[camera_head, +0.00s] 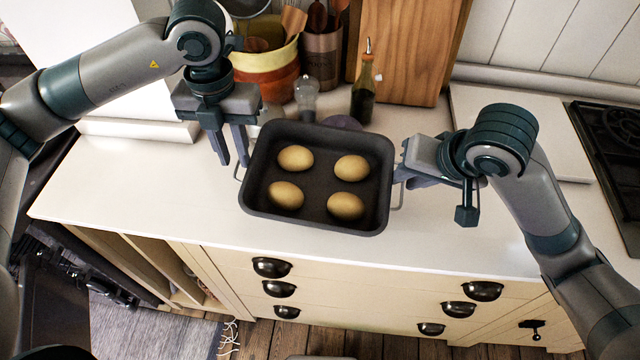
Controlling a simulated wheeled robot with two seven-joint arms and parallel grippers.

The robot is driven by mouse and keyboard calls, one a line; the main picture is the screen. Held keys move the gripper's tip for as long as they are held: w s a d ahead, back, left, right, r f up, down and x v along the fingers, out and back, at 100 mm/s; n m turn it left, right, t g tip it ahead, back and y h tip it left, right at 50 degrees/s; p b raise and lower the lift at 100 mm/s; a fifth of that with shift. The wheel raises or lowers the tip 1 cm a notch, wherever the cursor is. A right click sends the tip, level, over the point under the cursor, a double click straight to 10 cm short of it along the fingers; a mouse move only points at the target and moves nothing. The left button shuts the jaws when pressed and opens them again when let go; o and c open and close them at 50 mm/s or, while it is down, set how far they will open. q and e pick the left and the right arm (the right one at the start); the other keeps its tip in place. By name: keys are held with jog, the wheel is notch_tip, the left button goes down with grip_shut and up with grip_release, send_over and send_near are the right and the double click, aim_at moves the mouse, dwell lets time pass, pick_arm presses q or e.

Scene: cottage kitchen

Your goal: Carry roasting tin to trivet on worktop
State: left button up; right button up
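The dark roasting tin (318,226) is over the pale worktop (120,185), near its front edge. It looks level and holds several round, golden-brown items (346,205). I cannot tell whether it rests on the worktop. A wire handle shows on each short side. My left gripper (233,160) points down by the left handle, its fingers apart. My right gripper (432,190) is by the right handle, with one finger close to the tin and the other further right. A dark round thing (342,122) shows partly behind the tin; I cannot tell whether it is the trivet.
Behind the tin stand an oil bottle (364,90), a glass shaker (306,98), a utensil pot (322,58), striped bowls (268,75) and a wooden board (405,45). A black hob (612,140) is at the right. The worktop's left front is clear.

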jog(key=shift+v, duration=1.15)
jog(key=shift+f, duration=0.1)
